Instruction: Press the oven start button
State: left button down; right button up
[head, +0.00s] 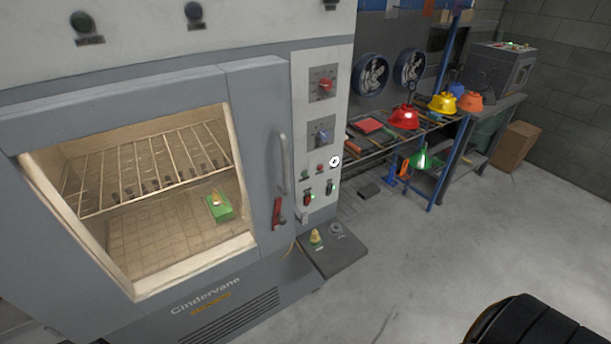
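The grey oven (262,110) fills the left of the head view, its windowed door closed. Its control panel (313,125) is right of the door handle (283,163). The panel has a red knob (324,84) at the top and a blue knob (321,136) below. The labels are too small to read, so I cannot tell which is start. Neither gripper is in view.
Inside the oven are a wire rack (160,165) and a green block (219,208). A low grey box (345,258) with a yellow button stands at the oven's foot. Colored helmets (404,117) sit on a rack to the right. A cardboard box (515,147) stands behind. The middle floor is clear.

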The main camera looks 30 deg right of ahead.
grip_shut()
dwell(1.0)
